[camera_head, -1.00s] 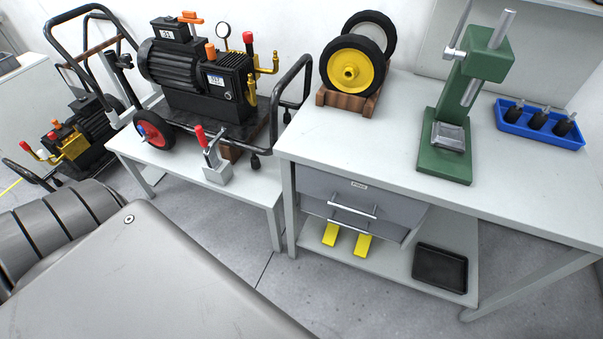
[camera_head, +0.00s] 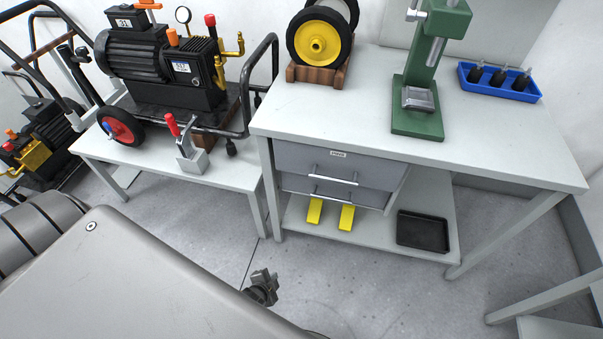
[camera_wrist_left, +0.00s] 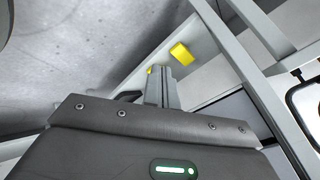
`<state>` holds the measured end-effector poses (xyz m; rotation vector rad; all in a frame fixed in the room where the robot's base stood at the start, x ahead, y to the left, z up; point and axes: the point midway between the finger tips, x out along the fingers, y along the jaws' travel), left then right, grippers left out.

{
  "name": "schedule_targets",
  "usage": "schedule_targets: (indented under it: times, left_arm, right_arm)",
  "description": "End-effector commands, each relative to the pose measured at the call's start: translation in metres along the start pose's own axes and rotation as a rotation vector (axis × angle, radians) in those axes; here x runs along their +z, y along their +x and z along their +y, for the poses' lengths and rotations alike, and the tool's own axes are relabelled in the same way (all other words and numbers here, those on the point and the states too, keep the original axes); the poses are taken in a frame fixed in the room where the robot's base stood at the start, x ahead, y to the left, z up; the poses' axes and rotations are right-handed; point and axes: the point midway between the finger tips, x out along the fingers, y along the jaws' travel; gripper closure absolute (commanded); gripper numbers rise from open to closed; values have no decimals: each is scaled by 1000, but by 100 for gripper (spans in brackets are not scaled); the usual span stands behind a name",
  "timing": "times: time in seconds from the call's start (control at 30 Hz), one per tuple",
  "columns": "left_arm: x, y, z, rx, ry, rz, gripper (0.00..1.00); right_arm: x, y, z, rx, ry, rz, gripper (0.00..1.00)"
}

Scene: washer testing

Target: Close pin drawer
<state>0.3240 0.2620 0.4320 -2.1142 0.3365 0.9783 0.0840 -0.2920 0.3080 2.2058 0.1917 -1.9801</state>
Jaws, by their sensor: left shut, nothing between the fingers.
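A grey two-drawer unit hangs under the grey-white workbench in the head view. Its upper drawer (camera_head: 305,163) has a small label, too small to read with certainty, and a silver bar handle (camera_head: 334,176). The lower drawer (camera_head: 365,198) has a similar handle. I cannot tell for sure whether either drawer stands out from the unit. My left gripper (camera_head: 263,277) is over the floor, in front of and below the drawers, apart from them. In the left wrist view its fingers (camera_wrist_left: 160,88) are together and empty. My right gripper is not in view.
The lower shelf holds two yellow blocks (camera_head: 347,218) and a black tray (camera_head: 423,231). On the bench stand a green press (camera_head: 418,120), a blue pin tray (camera_head: 500,82) and a yellow-hubbed wheel (camera_head: 317,45). A pump (camera_head: 165,70) stands on the left table. Floor before the drawers is clear.

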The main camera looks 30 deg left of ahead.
Motion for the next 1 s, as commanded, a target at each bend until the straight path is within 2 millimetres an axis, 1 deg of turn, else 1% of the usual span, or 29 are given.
schedule_targets:
  times: [0.03, 0.07, 0.1, 0.17, 0.2, 0.27, 0.3, 0.4, 0.43, 0.5, 0.6, 0.77, 0.87, 1.0]
  left_arm:
    - [-38, 5, -34, -112, 92, 77, 100]
    - [-60, 1, -55, -178, 149, 110, 100]
    - [-86, -8, -82, -268, 220, 146, 100]
    - [-119, -25, -120, -396, 311, 179, 100]
    - [-137, -40, -139, -474, 363, 192, 100]
    - [-157, -62, -164, -580, 426, 195, 100]
    - [-168, -76, -179, -641, 459, 192, 100]
    - [-184, -106, -205, -753, 515, 173, 100]
    - [-187, -113, -210, -776, 526, 168, 100]
    - [-192, -125, -220, -815, 544, 155, 100]
    - [-194, -132, -225, -839, 556, 146, 100]
    - [-196, -131, -228, -841, 558, 145, 100]
    - [-199, -125, -234, -840, 560, 145, 100]
    - [-207, -109, -250, -842, 558, 145, 100]
  right_arm:
    - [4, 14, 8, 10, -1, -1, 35]
    - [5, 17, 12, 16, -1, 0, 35]
    - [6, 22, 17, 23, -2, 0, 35]
    - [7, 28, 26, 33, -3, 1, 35]
    - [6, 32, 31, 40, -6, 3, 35]
    - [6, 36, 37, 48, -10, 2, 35]
    - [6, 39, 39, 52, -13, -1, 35]
    - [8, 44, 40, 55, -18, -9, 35]
    - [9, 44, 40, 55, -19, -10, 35]
    - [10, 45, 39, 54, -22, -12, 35]
    - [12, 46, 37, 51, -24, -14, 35]
    - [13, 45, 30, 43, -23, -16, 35]
    - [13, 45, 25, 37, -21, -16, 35]
    - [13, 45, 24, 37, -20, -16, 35]
